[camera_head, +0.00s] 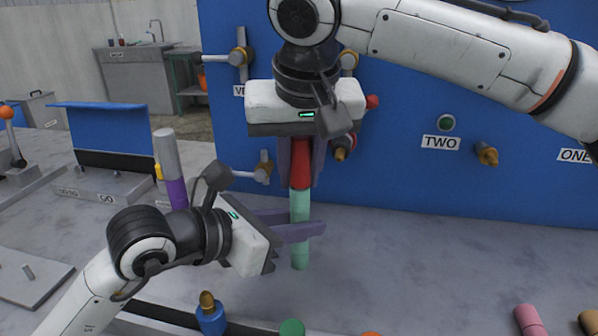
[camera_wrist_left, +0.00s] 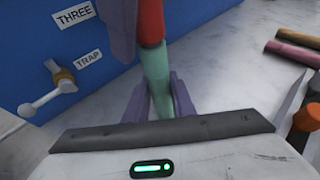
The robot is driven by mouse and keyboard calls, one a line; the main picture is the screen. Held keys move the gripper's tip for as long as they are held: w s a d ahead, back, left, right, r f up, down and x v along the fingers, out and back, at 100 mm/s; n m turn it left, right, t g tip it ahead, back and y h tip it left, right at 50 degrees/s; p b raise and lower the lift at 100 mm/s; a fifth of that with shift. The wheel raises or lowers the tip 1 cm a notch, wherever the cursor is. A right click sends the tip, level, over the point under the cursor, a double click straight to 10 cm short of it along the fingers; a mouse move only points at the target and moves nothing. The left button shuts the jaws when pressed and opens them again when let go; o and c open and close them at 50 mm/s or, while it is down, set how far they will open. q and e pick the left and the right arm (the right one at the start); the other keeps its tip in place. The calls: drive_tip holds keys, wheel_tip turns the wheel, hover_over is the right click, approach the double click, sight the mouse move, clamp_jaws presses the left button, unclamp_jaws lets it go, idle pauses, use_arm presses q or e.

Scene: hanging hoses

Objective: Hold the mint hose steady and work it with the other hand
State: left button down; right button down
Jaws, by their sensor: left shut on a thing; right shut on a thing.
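The mint hose (camera_head: 300,206) hangs vertically in front of the blue panel, with a red section (camera_head: 301,165) above it. My left gripper (camera_head: 310,230) comes in from the left and is shut on the mint hose near its lower part. My right gripper (camera_head: 301,178) reaches down from above and is shut around the red section. In the left wrist view the mint hose (camera_wrist_left: 157,72) runs between the purple fingers, with the red part (camera_wrist_left: 151,20) above. The hose's lower end shows just below my left fingers. Its upper end is hidden behind my right gripper.
The blue panel (camera_head: 400,180) behind carries valves and labels, including TWO (camera_head: 440,142). Pink (camera_head: 529,320) and tan (camera_head: 590,322) cylinders lie at the front right. A blue fitting (camera_head: 211,316) and a green piece (camera_head: 292,328) are at the front edge.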

drive_tip(key=shift+r, duration=0.45)
idle(0.3)
drive_tip(key=shift+r, duration=2.5)
drive_tip(key=shift+r, duration=0.15)
drive_tip(key=shift+r, duration=1.35)
use_arm(q)
drive_tip(key=c, duration=1.4)
unclamp_jaws()
drive_tip(key=shift+c, duration=0.2)
